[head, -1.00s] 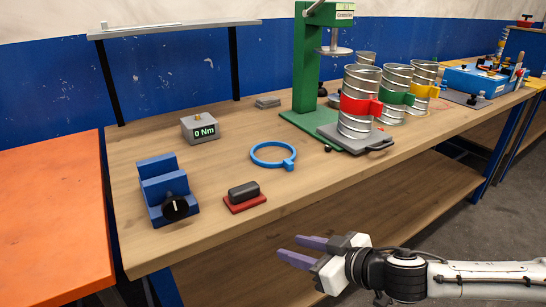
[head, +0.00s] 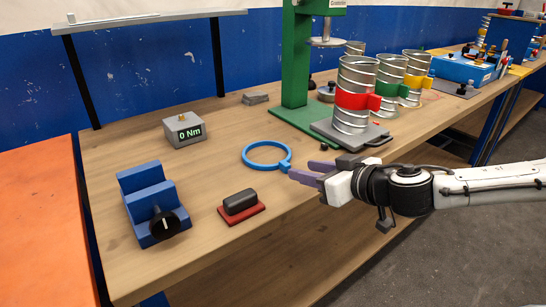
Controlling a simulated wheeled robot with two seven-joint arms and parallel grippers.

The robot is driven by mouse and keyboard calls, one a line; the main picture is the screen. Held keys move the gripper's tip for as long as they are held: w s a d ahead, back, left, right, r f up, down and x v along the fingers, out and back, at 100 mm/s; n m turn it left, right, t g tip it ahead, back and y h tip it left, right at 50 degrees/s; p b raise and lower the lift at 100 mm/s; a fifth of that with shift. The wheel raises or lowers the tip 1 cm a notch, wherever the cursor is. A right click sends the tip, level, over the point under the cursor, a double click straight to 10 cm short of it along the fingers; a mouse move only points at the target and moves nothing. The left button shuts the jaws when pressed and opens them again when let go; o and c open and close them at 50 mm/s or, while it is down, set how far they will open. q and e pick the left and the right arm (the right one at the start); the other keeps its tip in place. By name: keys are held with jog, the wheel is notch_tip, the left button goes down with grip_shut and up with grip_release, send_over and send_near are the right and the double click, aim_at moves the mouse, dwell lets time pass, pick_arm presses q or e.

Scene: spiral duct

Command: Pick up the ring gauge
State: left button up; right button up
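The ring gauge (head: 246,161) is a blue ring with a small block on its rim, lying flat on the wooden workbench (head: 300,180). The block is at its right side, closest to my gripper. My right gripper (head: 307,171) comes in from the right with purple fingers pointing left at the ring's block. The fingers are apart, with a gap between them and nothing seen held. The fingertips look very close to the block; I cannot tell whether they touch it. My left gripper is not in view.
A black-handled block on a red base (head: 241,208) and a blue vise-like fixture (head: 147,190) stand in front and left. A torque display (head: 184,130) is behind. Spiral duct pieces with red (head: 355,97), green and yellow clamps stand right, beside a green press (head: 295,65).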

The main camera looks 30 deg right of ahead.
aim_at(289, 166)
jog(key=shift+w+f, duration=0.15)
jog(key=shift+w, duration=0.3)
jog(key=shift+w, duration=0.25)
jog(key=p+x, duration=0.1)
jog(key=x, duration=0.2)
jog(key=shift+w+a+f+p, duration=0.1)
jog(key=shift+w+p, duration=0.25)
jog(key=shift+p, duration=0.05)
jog(key=shift+w+f, duration=0.25)
jog(key=shift+w, duration=0.15)
grip_shut()
